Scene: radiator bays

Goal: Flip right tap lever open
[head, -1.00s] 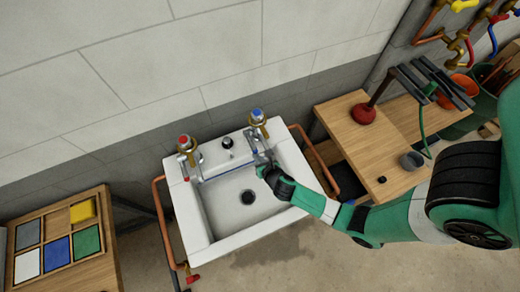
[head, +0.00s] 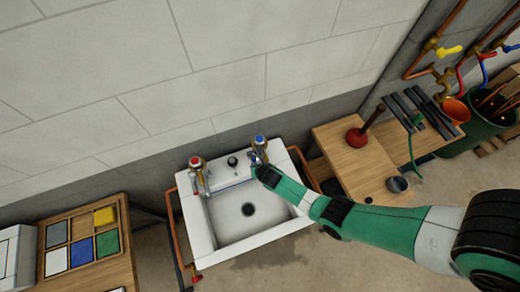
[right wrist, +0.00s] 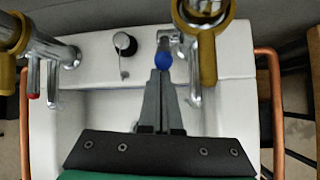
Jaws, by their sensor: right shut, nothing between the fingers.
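The right tap (head: 260,142), brass with a blue cap, stands at the back right corner of the white sink (head: 205,230). In the right wrist view the right tap (right wrist: 205,40) shows large at the top, and a lever with a blue tip (right wrist: 163,62) is just beyond my fingertips. My right gripper (head: 255,160) is shut and empty in front of this tap; its fingertips in the right wrist view (right wrist: 160,76) are at the blue tip, and I cannot tell if they touch. The left tap (head: 197,167) has a red cap. My left gripper is not in view.
A black knob (head: 232,161) sits between the taps. Copper pipes (head: 174,225) flank the sink. A wooden bench (head: 350,160) with a red plunger (head: 357,137) stands right; a table with a colored-tile tray (head: 44,238) stands left. The basin is empty.

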